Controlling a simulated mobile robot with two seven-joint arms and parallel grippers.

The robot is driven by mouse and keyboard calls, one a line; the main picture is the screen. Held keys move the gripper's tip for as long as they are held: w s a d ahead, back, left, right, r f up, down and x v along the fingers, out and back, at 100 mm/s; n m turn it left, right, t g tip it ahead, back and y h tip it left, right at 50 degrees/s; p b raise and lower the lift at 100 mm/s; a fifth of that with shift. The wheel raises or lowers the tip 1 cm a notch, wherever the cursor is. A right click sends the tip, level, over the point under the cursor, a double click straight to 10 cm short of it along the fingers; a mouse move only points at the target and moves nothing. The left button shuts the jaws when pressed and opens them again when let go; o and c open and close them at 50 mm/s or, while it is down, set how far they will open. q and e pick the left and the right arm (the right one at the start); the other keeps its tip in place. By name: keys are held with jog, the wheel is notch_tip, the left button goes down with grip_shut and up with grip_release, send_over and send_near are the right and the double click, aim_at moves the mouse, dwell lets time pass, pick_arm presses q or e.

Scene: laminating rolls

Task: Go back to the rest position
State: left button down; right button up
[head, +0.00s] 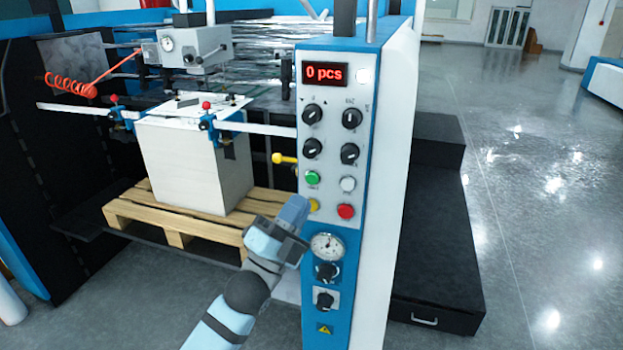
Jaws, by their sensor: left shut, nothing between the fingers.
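My left gripper (294,212) is shut and empty. Its arm comes up from the bottom of the head view, and the fingertips are in front of the left edge of the control panel (333,130). They appear beside a yellow button (314,205), below a green button (313,177) and left of a red button (346,211). Whether the tips touch the panel cannot be told. The panel's display (325,74) reads "0 pcs". My right gripper is not in view.
A white stack (195,165) stands on a wooden pallet (125,210) inside the machine, left of my arm. A yellow-knobbed lever (284,158) sticks out near the gripper. A black step (437,275) stands right of the panel. The floor (550,180) at right is clear.

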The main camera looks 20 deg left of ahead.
pick_arm(q)
jog(key=s+a+f+n+g+y+p, duration=0.1)
jog(key=s+f+n+g+y+p, duration=0.4)
jog(key=f, duration=0.8)
jog(key=s+a+f+n+g+y, duration=0.15)
jog(key=s+f+n+g, duration=0.25)
jog(key=s+f+n, duration=0.65)
jog(key=s+f+n+g+y+p, duration=0.1)
jog(key=s+f+n+g, duration=0.1)
jog(key=s+f+g, duration=0.2)
jog(key=s+a+f, duration=0.1)
jog(key=s+f, duration=0.2)
jog(key=f, duration=0.4)
jog(key=shift+f+p, duration=0.15)
jog(key=shift+p, duration=0.2)
jog(key=shift+s, duration=0.1)
dwell(1.9)
